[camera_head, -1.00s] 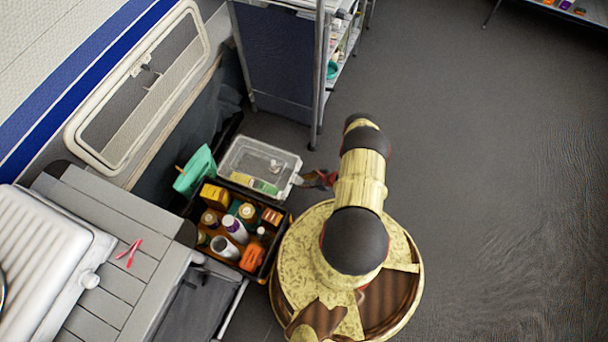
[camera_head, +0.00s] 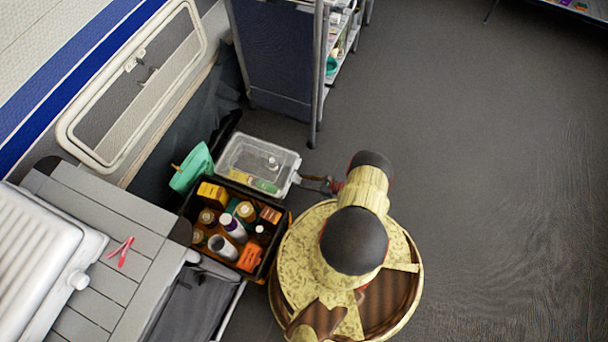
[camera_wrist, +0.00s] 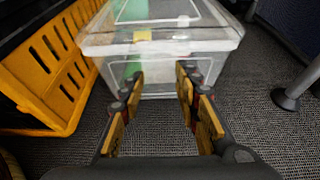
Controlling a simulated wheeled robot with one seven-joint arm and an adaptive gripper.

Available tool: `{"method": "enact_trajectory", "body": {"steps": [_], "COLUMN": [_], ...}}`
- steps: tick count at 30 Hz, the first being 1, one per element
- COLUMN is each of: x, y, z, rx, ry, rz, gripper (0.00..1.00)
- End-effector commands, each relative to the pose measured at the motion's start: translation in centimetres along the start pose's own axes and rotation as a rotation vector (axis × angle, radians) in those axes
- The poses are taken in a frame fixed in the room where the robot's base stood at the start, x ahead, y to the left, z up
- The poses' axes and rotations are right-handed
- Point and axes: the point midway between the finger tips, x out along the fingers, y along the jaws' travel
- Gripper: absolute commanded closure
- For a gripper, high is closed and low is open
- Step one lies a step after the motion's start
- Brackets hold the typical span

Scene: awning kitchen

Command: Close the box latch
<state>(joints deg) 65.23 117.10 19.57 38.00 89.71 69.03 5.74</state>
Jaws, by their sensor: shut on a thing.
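The clear plastic box (camera_head: 236,158) with a whitish rim lies on the floor left of my base; a green and a yellow item show through it. Its latch (camera_head: 297,178) is a small pale part on the right side. My gripper (camera_head: 318,183) reaches left to that side. In the wrist view, the box (camera_wrist: 150,45) fills the upper middle, and my gripper (camera_wrist: 160,80) has its two fingers spaced apart at the box's near side, shut on the latch area between them. The latch's exact position is too small and blurred to tell.
A dark crate (camera_head: 188,212) with bottles and cartons stands beside the box; a yellow crate wall (camera_wrist: 45,80) is at the left in the wrist view. A shelf cart (camera_head: 280,60) stands behind. A slatted table (camera_head: 135,225) is at left. Floor is clear at right.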

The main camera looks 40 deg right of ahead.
Motion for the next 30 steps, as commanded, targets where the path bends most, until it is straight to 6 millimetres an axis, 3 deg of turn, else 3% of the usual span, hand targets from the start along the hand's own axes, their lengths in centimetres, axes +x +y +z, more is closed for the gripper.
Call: {"method": "enact_trajectory", "body": {"steps": [13, 14, 24, 30], "x": [-0.01, -0.01, 0.02, 0.02], "y": [-0.14, -0.14, -0.07, -0.05], "z": [-0.01, -0.01, -0.02, -0.03], "rx": [0.000, 0.000, 0.000, 0.000], "ry": [-0.006, -0.005, -0.005, -0.005], "rz": [-0.002, -0.002, -0.001, -0.001], "gripper": [0.93, 0.67, 0.48, 0.48]}}
